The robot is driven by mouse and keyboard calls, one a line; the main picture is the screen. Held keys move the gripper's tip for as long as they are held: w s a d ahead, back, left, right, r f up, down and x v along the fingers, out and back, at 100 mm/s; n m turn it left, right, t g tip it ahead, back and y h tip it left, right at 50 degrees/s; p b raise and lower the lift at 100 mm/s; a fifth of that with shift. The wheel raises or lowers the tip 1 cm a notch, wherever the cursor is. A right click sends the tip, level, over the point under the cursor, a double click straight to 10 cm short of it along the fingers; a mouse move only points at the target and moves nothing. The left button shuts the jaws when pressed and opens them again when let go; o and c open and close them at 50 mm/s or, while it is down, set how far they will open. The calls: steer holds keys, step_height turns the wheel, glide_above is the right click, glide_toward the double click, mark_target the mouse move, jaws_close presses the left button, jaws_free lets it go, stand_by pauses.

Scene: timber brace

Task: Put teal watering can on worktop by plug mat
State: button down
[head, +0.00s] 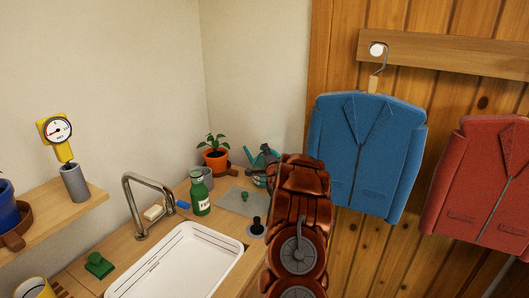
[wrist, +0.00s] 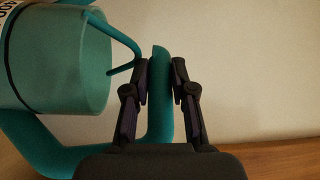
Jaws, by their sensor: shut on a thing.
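The teal watering can (head: 258,166) is at the back right end of the worktop (head: 165,228), partly hidden behind my copper-coloured arm. My gripper (head: 268,153) is at the can. In the wrist view the can's round body (wrist: 60,62) fills the upper left, and my gripper (wrist: 160,85) is shut on its teal handle, with one dark finger on each side. The plug mat looks to be the grey mat (head: 238,204) on the worktop, in front of the can. Whether the can touches the worktop cannot be told.
A plant in an orange pot (head: 215,159), a grey cup (head: 205,178) and a green bottle (head: 199,195) stand left of the can. A black plug (head: 256,227) is near the mat. The white sink (head: 178,262) lies in front. Blue (head: 367,150) and red (head: 490,180) jackets hang at right.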

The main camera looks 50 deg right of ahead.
steer(key=shift+f+b, duration=0.3)
steer(key=shift+f, duration=0.25)
stand_by(0.4)
steer(key=c, duration=0.9)
jaws_free()
steer(key=shift+s, duration=0.1)
steer(key=shift+v, duration=5.9)
steer(key=shift+a, duration=0.1)
